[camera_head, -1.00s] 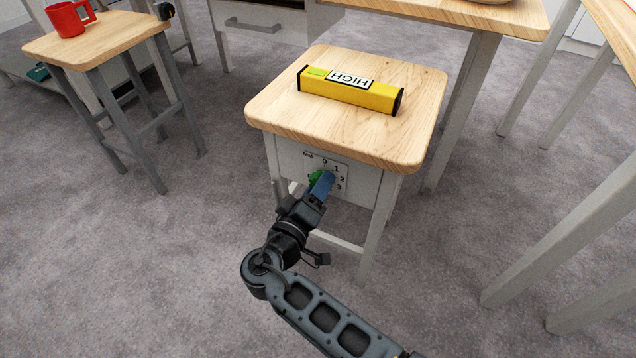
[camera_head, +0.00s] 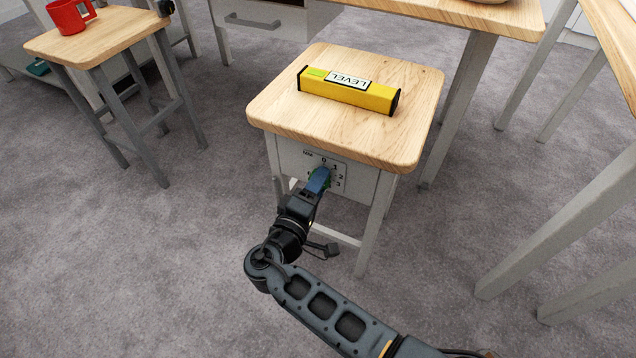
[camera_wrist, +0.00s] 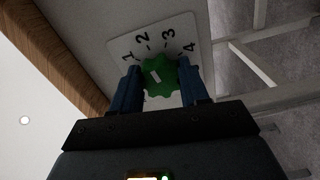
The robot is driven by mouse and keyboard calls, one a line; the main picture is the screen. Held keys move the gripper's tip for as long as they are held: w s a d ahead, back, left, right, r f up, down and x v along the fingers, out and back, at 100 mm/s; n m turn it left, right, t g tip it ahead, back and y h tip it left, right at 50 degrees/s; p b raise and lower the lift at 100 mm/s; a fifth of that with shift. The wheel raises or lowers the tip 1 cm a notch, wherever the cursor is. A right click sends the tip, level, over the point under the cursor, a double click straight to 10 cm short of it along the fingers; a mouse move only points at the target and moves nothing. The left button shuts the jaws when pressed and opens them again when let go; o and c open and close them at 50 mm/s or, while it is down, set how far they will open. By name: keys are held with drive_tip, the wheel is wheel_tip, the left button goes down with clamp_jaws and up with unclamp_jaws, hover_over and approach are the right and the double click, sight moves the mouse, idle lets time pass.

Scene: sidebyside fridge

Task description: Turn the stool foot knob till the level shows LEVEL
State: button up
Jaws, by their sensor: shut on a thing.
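The stool (camera_head: 270,110) has a wooden seat and pale legs. A yellow level (camera_head: 375,97) lies on its seat, and its label reads LEVEL upside down. A white dial plate (camera_head: 341,170) with numbers is on the stool's front panel. The green knob (camera_wrist: 160,76) sits on the plate in the wrist view, with a white mark on its face. My gripper (camera_wrist: 157,79) has its blue fingers on either side of the knob, shut on it. In the head view, my gripper (camera_head: 319,178) covers most of the knob.
A second stool (camera_head: 100,48) with a red mug (camera_head: 70,16) stands at the upper left. A desk with a drawer (camera_head: 262,22) is behind the stool. White table legs (camera_head: 560,235) stand at the right. Grey carpet around my arm is clear.

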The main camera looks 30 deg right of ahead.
drive_tip(key=o, duration=1.1)
drive_tip(key=shift+c, duration=0.2)
drive_tip(key=shift+a, duration=0.15)
drive_tip(key=p+v, duration=0.1)
drive_tip(key=v, duration=0.6)
drive_tip(key=shift+s+a, duration=0.2)
drive_tip(key=shift+s, duration=0.05)
